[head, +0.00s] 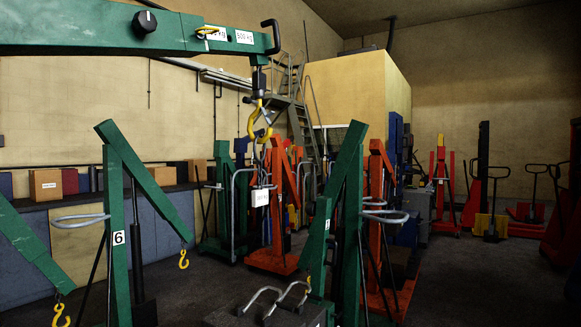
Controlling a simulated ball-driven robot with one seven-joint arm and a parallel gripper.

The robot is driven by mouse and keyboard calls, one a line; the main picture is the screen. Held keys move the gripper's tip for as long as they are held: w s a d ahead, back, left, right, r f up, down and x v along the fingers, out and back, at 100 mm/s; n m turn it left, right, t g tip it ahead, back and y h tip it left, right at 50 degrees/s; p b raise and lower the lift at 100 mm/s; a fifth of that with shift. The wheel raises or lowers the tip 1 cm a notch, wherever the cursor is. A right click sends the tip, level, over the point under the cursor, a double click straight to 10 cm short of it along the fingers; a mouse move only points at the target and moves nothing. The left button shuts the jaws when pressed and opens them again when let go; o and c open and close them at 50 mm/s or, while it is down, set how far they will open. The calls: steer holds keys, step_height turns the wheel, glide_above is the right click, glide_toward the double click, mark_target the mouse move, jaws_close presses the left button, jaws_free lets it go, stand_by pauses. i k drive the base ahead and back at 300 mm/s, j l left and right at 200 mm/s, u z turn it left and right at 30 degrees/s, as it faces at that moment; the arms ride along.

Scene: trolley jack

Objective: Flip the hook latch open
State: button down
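A yellow hook (256,122) hangs below the end of a green crane boom (100,31), left of the picture's middle. Its latch is too small to make out, so I cannot tell whether it is open or shut. A grey metal link or loop shows just below the hook, and a white tag (260,197) hangs lower in the same line. I cannot tell how these are joined to the hook. My gripper is not in this view.
Green crane posts stand at left (117,235) and centre (349,225), with smaller yellow hooks (184,259) at left. A dark block with metal handles (265,301) is at the bottom front. Orange cranes (277,215) stand behind. Dark floor (480,285) is open at right.

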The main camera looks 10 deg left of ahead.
mark_target(266, 116)
steer(key=i, duration=0.9)
steer(key=i+j+z, duration=0.15)
steer(key=i, duration=1.6)
